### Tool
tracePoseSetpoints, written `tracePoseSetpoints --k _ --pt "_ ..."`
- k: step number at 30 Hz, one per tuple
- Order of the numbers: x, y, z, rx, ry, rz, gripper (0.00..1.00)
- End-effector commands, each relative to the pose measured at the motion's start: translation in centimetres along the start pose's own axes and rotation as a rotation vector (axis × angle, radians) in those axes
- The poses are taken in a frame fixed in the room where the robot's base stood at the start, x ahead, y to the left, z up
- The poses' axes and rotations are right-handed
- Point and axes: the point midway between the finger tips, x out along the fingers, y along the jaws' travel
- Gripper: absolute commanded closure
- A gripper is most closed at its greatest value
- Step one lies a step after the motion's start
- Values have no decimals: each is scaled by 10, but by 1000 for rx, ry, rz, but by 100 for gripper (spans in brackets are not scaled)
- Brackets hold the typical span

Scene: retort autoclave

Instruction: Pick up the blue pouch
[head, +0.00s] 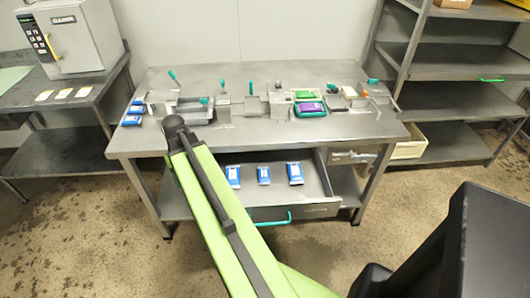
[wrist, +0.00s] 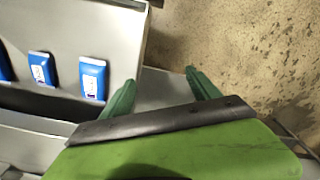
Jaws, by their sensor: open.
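Several blue pouches with white labels are in view, and I cannot tell which one the task means. In the head view three lie apart in the open drawer: a left one (head: 233,175), a middle one (head: 264,175) and a right one (head: 294,173). More blue pouches (head: 132,120) lie at the left end of the tabletop. In the wrist view my gripper (wrist: 160,78) is open, its two green fingers spread with nothing between them. The nearest blue pouch (wrist: 93,79) lies left of the fingers, with another blue pouch (wrist: 42,68) beyond it. The head view does not show my fingers.
The grey drawer (head: 318,178) with a teal handle is pulled out under the metal table (head: 240,140). Green-handled fixtures and a purple-and-green box (head: 311,109) crowd the tabletop. Shelves (head: 460,65) stand right, a machine (head: 72,38) left.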

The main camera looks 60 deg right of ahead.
Motion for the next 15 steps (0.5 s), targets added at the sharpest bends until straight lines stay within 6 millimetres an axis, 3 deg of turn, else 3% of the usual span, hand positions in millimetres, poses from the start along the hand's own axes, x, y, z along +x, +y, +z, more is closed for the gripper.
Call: tracePoseSetpoints --k 1,3,6,10,12,15 --pt "-23 50 -2 82 -3 1 29" --pt "-42 116 4 189 -8 2 29" --pt "-61 194 22 318 -14 3 29" --pt "-75 257 46 424 -19 3 29" --pt "-78 274 54 453 -20 3 29" --pt "-78 283 59 469 -21 3 29"
